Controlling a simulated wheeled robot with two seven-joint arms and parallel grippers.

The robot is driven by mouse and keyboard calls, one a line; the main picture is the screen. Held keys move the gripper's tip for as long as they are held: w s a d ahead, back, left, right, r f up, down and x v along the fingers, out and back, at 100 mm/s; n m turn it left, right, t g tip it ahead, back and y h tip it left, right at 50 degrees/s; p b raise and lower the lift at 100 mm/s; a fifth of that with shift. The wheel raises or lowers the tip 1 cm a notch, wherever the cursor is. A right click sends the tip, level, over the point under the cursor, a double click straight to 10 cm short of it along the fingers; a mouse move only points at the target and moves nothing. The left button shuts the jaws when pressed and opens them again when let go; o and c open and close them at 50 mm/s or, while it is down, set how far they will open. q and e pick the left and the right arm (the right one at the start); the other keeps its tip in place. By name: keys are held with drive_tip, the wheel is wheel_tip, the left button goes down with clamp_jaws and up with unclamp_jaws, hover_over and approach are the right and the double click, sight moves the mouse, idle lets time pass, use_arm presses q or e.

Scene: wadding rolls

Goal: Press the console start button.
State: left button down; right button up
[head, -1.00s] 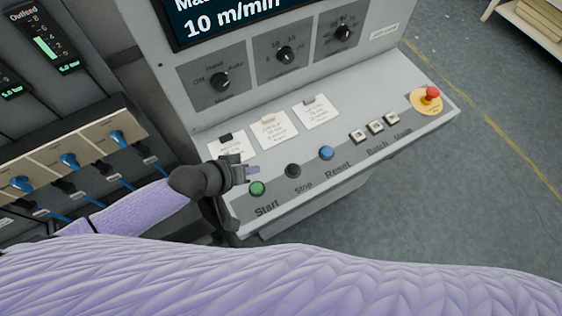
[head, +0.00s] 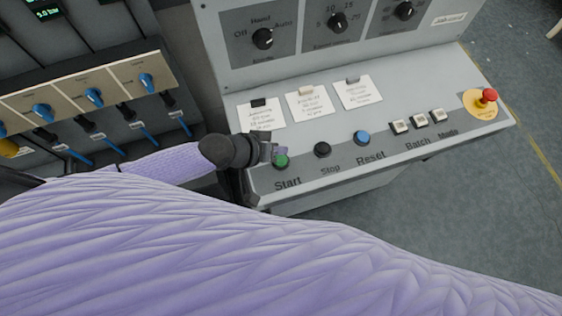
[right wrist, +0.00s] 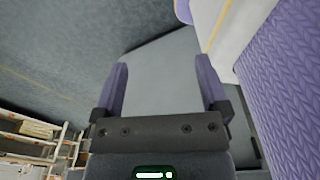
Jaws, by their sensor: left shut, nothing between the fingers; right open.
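The green start button (head: 281,162) sits at the left end of the console's sloping panel (head: 340,176), above the printed word Start. My left gripper (head: 279,151) is shut and empty. Its fingertips are right at the top edge of the green button and overlap it in the head view; I cannot tell whether they touch it. My right gripper (right wrist: 162,88) is open and empty in the right wrist view, over grey floor, away from the button.
Right of the start button are a black stop button (head: 322,149), a blue reset button (head: 362,138), several white keys and a red emergency knob (head: 487,96). Cards lie above them. Rotary switches (head: 263,39) are behind. Left stands a unit with blue knobs (head: 94,97).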

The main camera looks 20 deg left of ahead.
sight(281, 160)
use_arm(q)
wheel_tip(281, 160, down, 3)
drive_tip(key=shift+r+b, duration=0.1)
drive_tip(key=shift+b, duration=0.6)
use_arm(e)
drive_tip(key=f, duration=0.1)
drive_tip(key=d+f, duration=0.1)
drive_tip(key=shift+f, duration=0.3)
drive_tip(key=shift+a, duration=0.45)
drive_tip(key=shift+d, duration=0.15)
drive_tip(key=shift+d, duration=0.3)
drive_tip(key=shift+a, duration=0.3)
